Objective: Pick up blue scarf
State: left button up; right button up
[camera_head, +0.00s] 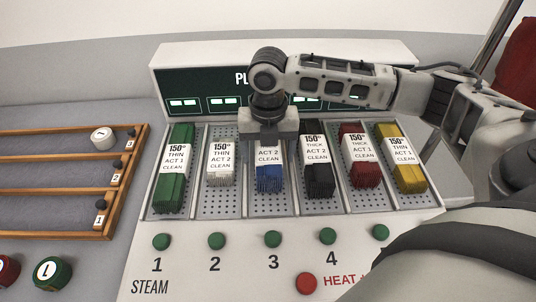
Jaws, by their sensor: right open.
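The blue scarf (269,180) lies folded in the third compartment of the steam panel, with a white paper label on it whose lower lines read "ACT 2 CLEAN". My right gripper (268,138) is open. It points down over the upper end of the blue scarf and hides that end and the top of its label. I cannot tell whether the fingers touch the scarf. My left gripper does not show.
Beside it lie labelled green (172,190), grey (220,177), black (318,180), red (365,174) and yellow (408,178) scarves, each in its own compartment. Green buttons and a red button (306,283) sit in front. A wooden rack (143,150) stands at left.

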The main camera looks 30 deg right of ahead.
jog(key=c, duration=1.1)
jog(key=shift+r, duration=0.15)
